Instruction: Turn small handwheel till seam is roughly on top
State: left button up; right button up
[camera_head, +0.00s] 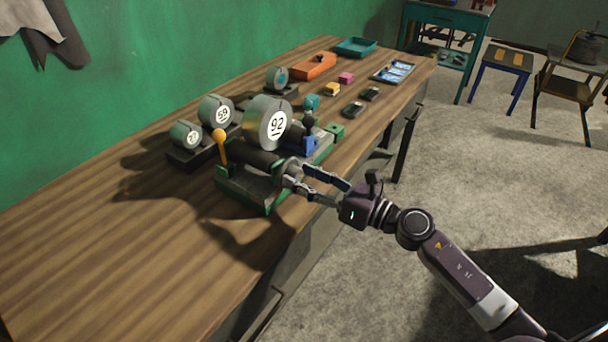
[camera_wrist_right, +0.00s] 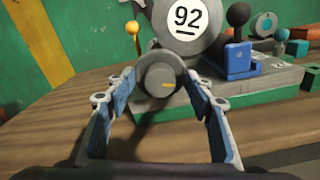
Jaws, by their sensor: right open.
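The small handwheel (camera_wrist_right: 158,72) is a dark grey round knob facing me in the right wrist view. In the head view the handwheel (camera_head: 291,167) is at the near end of the green-based machine (camera_head: 240,190). My right gripper (camera_wrist_right: 160,82) is open, with one finger on each side of the handwheel; I cannot tell whether they touch it. It also shows in the head view (camera_head: 296,178). My left gripper is not in view.
A disc marked 92 (camera_head: 265,122) stands above the machine. An orange-knobbed lever (camera_head: 222,148) and a blue block (camera_wrist_right: 240,60) flank the handwheel. Smaller numbered discs (camera_head: 215,111) stand behind. The wooden table (camera_head: 120,235) is clear at its near left.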

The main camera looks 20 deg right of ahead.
jog(key=shift+c, duration=0.4)
jog(key=c, duration=1)
jog(key=shift+c, duration=0.2)
jog(key=shift+m, duration=0.3)
jog(key=m+p, duration=0.2)
jog(key=m, duration=0.2)
jog(key=shift+w+d+r+p, duration=0.1)
jog(key=shift+p, duration=0.25)
jog(key=m+p, duration=0.1)
jog(key=m, duration=0.2)
jog(key=m+p, duration=0.1)
jog(key=m, duration=0.1)
jog(key=shift+f+m, duration=0.2)
jog(key=shift+m, duration=0.2)
